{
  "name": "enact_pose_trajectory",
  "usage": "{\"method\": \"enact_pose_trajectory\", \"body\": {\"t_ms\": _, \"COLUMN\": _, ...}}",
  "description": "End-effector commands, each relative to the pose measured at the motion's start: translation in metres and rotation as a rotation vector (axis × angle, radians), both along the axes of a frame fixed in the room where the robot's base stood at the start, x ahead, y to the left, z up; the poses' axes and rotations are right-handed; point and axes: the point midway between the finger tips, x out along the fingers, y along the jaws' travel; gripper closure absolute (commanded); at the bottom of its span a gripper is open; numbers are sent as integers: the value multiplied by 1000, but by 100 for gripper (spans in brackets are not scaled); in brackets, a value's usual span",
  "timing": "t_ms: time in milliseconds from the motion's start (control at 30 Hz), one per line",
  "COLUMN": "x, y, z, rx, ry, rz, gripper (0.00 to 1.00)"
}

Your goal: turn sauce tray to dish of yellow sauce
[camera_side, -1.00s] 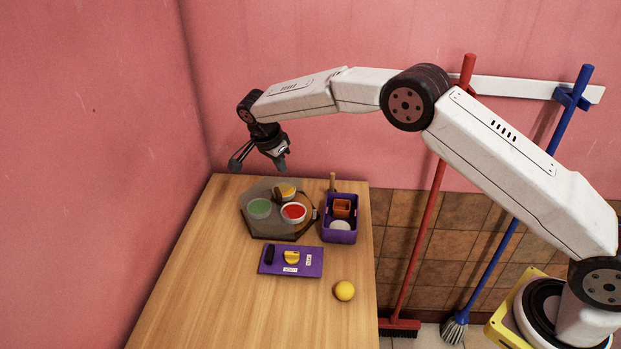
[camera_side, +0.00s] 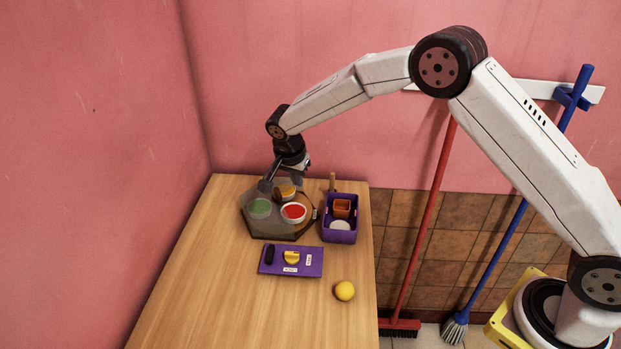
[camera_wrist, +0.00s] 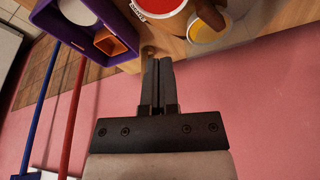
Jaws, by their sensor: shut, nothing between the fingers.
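The grey sauce tray (camera_side: 274,229) sits on the far part of the table. It carries a dish of green sauce (camera_side: 259,208) on its left, a dish of red sauce (camera_side: 293,213) on its right and a dish of yellow sauce (camera_side: 288,192) at its back. A brown upright knob stands beside the yellow dish; it also shows in the wrist view (camera_wrist: 207,14). My gripper (camera_side: 299,187) is low at the tray's back edge, near the yellow dish. In the wrist view its fingers (camera_wrist: 158,62) are together and empty, apart from the yellow dish. Contact with the tray cannot be told.
A purple box (camera_side: 341,237) with an orange cup (camera_side: 341,207) and a white item stands right of the tray. A purple panel (camera_side: 277,270) with a yellow piece and labels lies in front. A yellow ball (camera_side: 344,291) is near the right edge. The front left table is clear.

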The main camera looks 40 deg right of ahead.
Motion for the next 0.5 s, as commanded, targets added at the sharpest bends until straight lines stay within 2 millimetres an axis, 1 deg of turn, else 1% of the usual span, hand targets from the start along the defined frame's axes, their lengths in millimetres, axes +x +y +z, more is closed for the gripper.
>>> {"method": "enact_pose_trajectory", "body": {"t_ms": 267, "x": 3, "y": -8, "z": -28, "rx": 0, "ry": 2, "rz": -2, "gripper": 100}}
{"method": "enact_pose_trajectory", "body": {"t_ms": 500, "x": 7, "y": -16, "z": -61, "rx": -1, "ry": 2, "rz": -2, "gripper": 100}}
